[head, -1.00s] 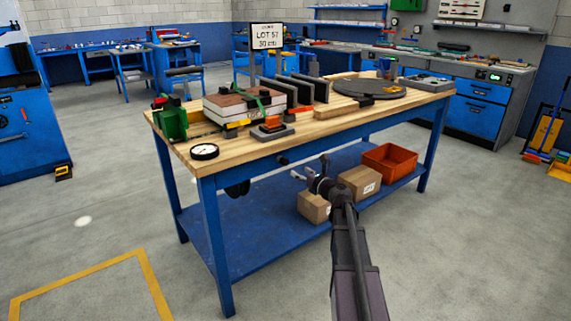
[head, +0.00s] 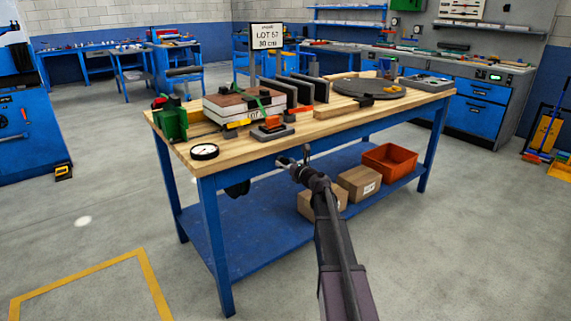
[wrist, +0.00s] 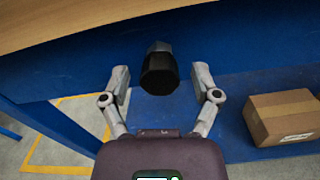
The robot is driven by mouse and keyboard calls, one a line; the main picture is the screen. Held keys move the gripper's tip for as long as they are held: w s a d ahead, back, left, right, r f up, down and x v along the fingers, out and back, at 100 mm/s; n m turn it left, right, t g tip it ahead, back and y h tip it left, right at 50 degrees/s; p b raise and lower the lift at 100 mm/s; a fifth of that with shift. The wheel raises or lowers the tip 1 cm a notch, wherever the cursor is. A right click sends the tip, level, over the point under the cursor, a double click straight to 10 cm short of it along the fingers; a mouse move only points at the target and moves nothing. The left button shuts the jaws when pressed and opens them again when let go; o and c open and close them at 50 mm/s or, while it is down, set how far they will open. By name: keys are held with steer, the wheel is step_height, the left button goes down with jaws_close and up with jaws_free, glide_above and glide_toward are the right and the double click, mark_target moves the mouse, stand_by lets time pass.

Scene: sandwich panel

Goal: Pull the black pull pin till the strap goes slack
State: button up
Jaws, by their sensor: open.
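The black pull pin (wrist: 158,74) sticks out from the blue front rail of the workbench, a dark knob on a grey collar. My gripper (wrist: 161,78) is open, with one finger on each side of the knob and a visible gap to both. In the head view my gripper (head: 294,160) is at the front rail, and it largely hides the pin. A green strap (head: 261,101) runs over the stack of panels (head: 222,108) on the bench top. I cannot tell how tight it is.
The wooden bench top (head: 332,127) overhangs above my gripper. On the blue lower shelf (head: 228,243) stand cardboard boxes (wrist: 283,117) and an orange bin (head: 390,160). A round gauge (head: 204,152) lies near the bench's front edge. The floor in front is open.

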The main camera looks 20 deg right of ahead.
jaws_close()
steer(key=shift+v, duration=0.85)
steer(key=shift+s+d, duration=0.1)
steer(key=shift+s, duration=0.3)
jaws_free()
steer(key=shift+s, duration=0.1)
